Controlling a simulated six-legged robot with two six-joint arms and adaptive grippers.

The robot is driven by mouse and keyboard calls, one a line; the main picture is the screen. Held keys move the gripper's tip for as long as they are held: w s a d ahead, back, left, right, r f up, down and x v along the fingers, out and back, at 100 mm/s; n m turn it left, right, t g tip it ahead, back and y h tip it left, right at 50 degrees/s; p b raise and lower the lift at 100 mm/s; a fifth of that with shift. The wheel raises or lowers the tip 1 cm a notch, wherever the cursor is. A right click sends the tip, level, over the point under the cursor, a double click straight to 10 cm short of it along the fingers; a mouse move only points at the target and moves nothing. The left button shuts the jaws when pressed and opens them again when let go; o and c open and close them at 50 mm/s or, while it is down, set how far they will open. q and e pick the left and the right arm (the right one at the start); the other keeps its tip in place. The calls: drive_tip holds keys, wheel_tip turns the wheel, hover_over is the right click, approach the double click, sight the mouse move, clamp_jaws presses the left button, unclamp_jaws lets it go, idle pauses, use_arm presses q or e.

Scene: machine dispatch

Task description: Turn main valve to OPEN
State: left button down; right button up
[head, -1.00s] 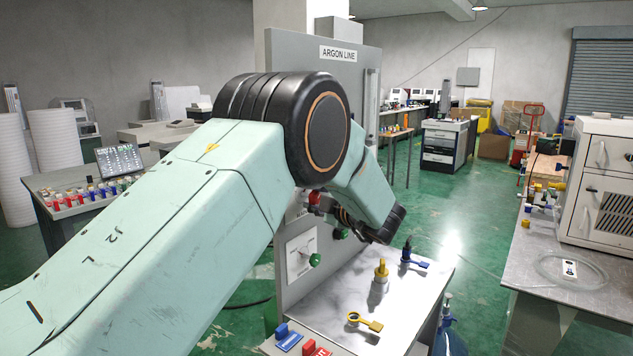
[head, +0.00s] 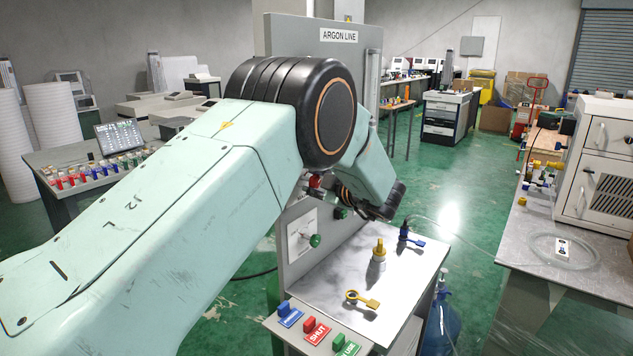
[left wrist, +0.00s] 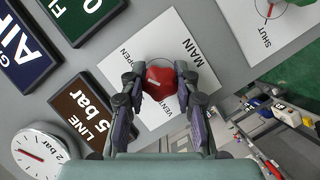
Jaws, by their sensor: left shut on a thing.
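The main valve's red knob (left wrist: 160,82) sits on a white plate (left wrist: 180,45) lettered MAIN in the left wrist view. OPEN is printed toward the plate's upper left, and another partly covered word is below the knob. My left gripper (left wrist: 160,88) has a finger on each side of the knob and is shut on it. The pointer's exact setting is unclear. In the head view, red shows at the panel (head: 283,120) beside my left gripper (head: 341,194), partly hidden by my arm. My right gripper is not in view.
Near the knob are a LINE 5 bar sign (left wrist: 88,105), a gauge (left wrist: 45,155) and a plate marked SHUT (left wrist: 262,22). A bench shelf below holds a yellow-topped fitting (head: 378,258), a yellow ring tag (head: 362,300) and coloured switches (head: 316,332). A side bench (head: 530,240) stands right.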

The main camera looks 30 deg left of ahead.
use_arm(q)
drive_tip(key=c, duration=1.4)
unclamp_jaws()
drive_tip(key=shift+a+r, duration=0.15)
drive_tip(key=shift+c, duration=0.2)
drive_tip(key=o, duration=0.5)
drive_tip(key=shift+a, duration=0.15)
drive_tip(key=shift+c, duration=0.2)
drive_tip(key=shift+d, duration=0.2)
drive_tip(key=shift+d, duration=0.1)
drive_tip(key=shift+s+d, duration=0.1)
drive_tip(key=shift+d, duration=0.2)
drive_tip(key=v, duration=1.1)
drive_tip(key=shift+s, duration=0.2)
drive_tip(key=shift+a, duration=0.1)
